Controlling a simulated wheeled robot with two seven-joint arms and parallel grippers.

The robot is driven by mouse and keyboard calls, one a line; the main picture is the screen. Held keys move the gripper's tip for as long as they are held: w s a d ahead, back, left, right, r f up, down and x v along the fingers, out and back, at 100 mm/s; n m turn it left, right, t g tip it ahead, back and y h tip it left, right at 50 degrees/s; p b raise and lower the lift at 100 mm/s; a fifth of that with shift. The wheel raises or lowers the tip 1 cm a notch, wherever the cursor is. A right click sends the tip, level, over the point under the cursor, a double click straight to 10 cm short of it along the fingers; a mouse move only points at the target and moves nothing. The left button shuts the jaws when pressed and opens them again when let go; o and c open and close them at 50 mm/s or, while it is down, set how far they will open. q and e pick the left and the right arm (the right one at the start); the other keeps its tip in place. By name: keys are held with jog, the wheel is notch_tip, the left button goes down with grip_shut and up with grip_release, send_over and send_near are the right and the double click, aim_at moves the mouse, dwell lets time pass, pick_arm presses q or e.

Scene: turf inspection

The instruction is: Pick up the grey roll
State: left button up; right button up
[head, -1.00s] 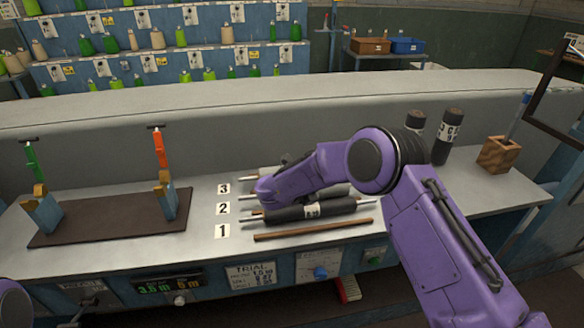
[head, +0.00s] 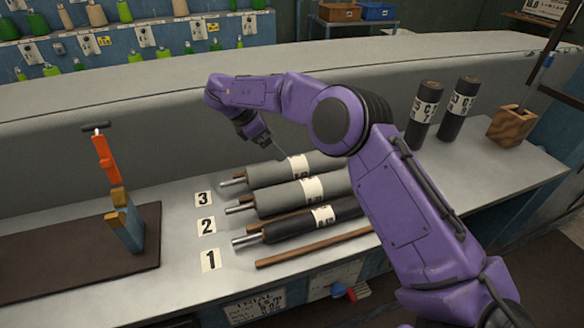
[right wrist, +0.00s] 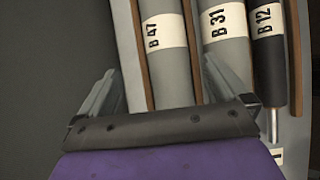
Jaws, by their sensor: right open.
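Two grey rolls lie side by side on the bench. The far grey roll (head: 268,174), beside label 3, reads B 47 in the right wrist view (right wrist: 167,75). The middle grey roll (head: 277,201), beside label 2, reads B 31 there (right wrist: 229,60). The black roll (head: 285,229), beside label 1, reads B 12 there (right wrist: 268,65). My right gripper (head: 274,144) is open and empty, near the far roll in the head view. In the right wrist view its fingers (right wrist: 160,88) lie either side of the B 47 roll; their height above it is unclear. My left gripper is out of view.
Wooden strips (head: 312,247) lie between and beside the rolls. Two upright black rolls (head: 424,115) and a wooden block (head: 511,126) stand at the right. A dark mat (head: 80,255) with an orange-handled tool (head: 105,160) is at the left. A raised grey ledge (head: 140,110) runs behind.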

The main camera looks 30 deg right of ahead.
aim_at(292, 160)
jog(key=shift+s+f, duration=0.15)
jog(key=p+x, duration=0.1)
jog(key=x, duration=0.2)
jog(key=p+x, duration=0.1)
jog(key=x, duration=0.6)
jog(key=shift+s+d+r+p, duration=0.25)
jog(key=shift+s+p, duration=0.15)
jog(key=shift+d+f, duration=0.1)
jog(key=shift+f, duration=0.15)
jog(key=shift+r, duration=0.1)
jog(key=c, duration=1.7)
jog(key=shift+w, duration=0.1)
grip_shut()
jog(key=shift+r, duration=0.1)
